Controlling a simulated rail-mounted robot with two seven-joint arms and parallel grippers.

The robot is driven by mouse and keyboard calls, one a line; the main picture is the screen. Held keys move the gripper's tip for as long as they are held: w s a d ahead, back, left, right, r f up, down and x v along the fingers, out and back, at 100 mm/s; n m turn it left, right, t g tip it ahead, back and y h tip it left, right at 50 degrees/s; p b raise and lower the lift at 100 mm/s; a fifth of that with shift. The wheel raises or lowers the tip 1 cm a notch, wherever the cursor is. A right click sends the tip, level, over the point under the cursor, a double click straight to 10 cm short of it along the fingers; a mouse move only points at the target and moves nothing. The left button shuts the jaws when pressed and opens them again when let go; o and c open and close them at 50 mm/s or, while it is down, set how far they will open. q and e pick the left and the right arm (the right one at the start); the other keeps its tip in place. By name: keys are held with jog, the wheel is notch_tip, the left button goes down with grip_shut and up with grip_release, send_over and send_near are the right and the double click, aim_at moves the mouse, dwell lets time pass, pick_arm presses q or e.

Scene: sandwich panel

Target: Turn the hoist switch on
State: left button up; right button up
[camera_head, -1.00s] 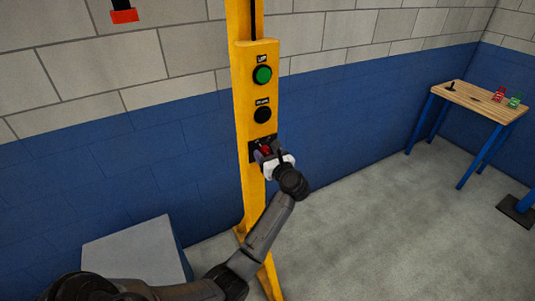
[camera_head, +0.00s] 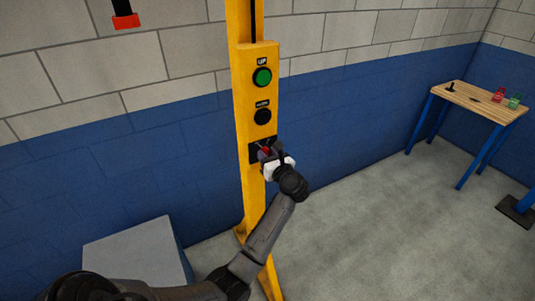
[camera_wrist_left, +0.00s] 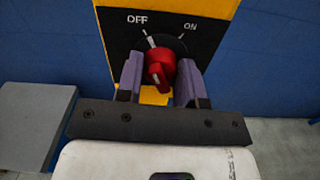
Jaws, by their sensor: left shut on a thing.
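The hoist switch is a red rotary knob (camera_wrist_left: 160,67) on a black plate (camera_wrist_left: 197,37) marked OFF at left and ON at right in the left wrist view. The white pointer line above the knob leans towards OFF. My left gripper (camera_head: 268,153) is at the lower part of the yellow panel in the head view. Its two purple fingers stand on either side of the knob, shut on it. In the head view the gripper partly hides the knob and plate. My right gripper is not in view.
The yellow post (camera_head: 246,205) carries a green UP button (camera_head: 262,77) and a black button (camera_head: 262,117) above the switch. A grey box (camera_head: 135,258) stands at lower left. A wooden table (camera_head: 478,99) with small items is at right. Floor between is clear.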

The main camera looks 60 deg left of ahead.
pick_arm(q)
jog(key=m+p, duration=0.6)
jog(key=m, duration=0.1)
jog(key=shift+r+p, duration=0.25)
jog(key=shift+p, duration=0.15)
jog(key=m+p, duration=0.3)
jog(key=shift+f+m, duration=0.15)
jog(key=shift+m, duration=0.15)
jog(key=shift+m+p, duration=0.3)
jog(key=shift+p, duration=0.05)
jog(key=shift+f, duration=0.1)
jog(key=o, duration=0.9)
jog(key=d, duration=0.4)
jog(key=d+b, duration=0.1)
jog(key=d, duration=0.7)
jog(key=shift+s, duration=0.3)
